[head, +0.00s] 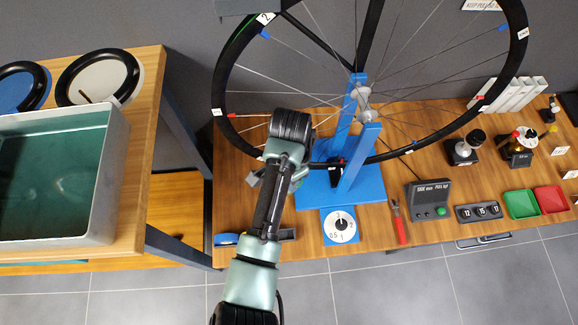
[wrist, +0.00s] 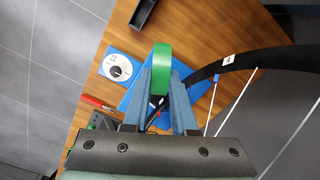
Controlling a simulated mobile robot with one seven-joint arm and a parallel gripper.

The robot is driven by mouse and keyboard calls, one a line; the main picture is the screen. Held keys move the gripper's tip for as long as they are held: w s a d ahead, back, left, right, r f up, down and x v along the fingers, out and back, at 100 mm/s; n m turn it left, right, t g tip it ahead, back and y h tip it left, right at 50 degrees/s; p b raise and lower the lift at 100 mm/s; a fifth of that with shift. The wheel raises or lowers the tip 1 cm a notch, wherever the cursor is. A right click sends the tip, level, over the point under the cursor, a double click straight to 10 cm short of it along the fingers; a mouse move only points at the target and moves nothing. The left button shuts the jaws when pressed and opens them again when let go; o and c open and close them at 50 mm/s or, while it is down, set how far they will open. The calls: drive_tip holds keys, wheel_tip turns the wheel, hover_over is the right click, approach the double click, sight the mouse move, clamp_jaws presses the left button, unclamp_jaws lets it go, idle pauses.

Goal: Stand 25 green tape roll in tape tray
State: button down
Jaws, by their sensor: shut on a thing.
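A green tape roll (wrist: 162,67) is held upright between the two fingertips of my gripper (wrist: 164,88) in the wrist view. I see it edge-on as a green band. My gripper is shut on it, above the wooden bench. A black open tray (wrist: 144,12) lies on the bench at the top of the wrist view, apart from the roll; it looks like the tape tray. In the head view a dark tray end (head: 288,235) shows to the right of my arm, which hides its middle. The roll cannot be made out in the head view.
The blue wheel stand (head: 359,160) with a large wheel (head: 222,80) stands close to my gripper. A dial card (head: 340,226), red-handled tool (head: 401,228) and dark control box (head: 429,199) lie to the right. A grey tank (head: 112,150) stands on the left table.

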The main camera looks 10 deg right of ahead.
drive_tip(key=s+a+f+m+b, duration=0.1)
drive_tip(key=s+f+m+b, duration=0.1)
drive_tip(key=f, duration=0.4)
drive_tip(key=s+a+f+m+b, duration=0.1)
drive_tip(key=s+f+b, duration=0.2)
drive_tip(key=f+b, duration=0.2)
drive_tip(key=s+a+f+m+b, duration=0.1)
drive_tip(key=s+f+m+b, duration=0.1)
drive_tip(key=f, duration=0.6)
drive_tip(key=shift+s+f+m+b, duration=0.15)
drive_tip(key=shift+f+m+b, duration=0.2)
drive_tip(key=shift+b, duration=0.5)
drive_tip(key=c, duration=0.6)
unclamp_jaws()
drive_tip(key=shift+c, duration=0.2)
drive_tip(key=shift+r, duration=0.1)
wheel_tip(320, 180, up, 13)
drive_tip(key=p, duration=0.3)
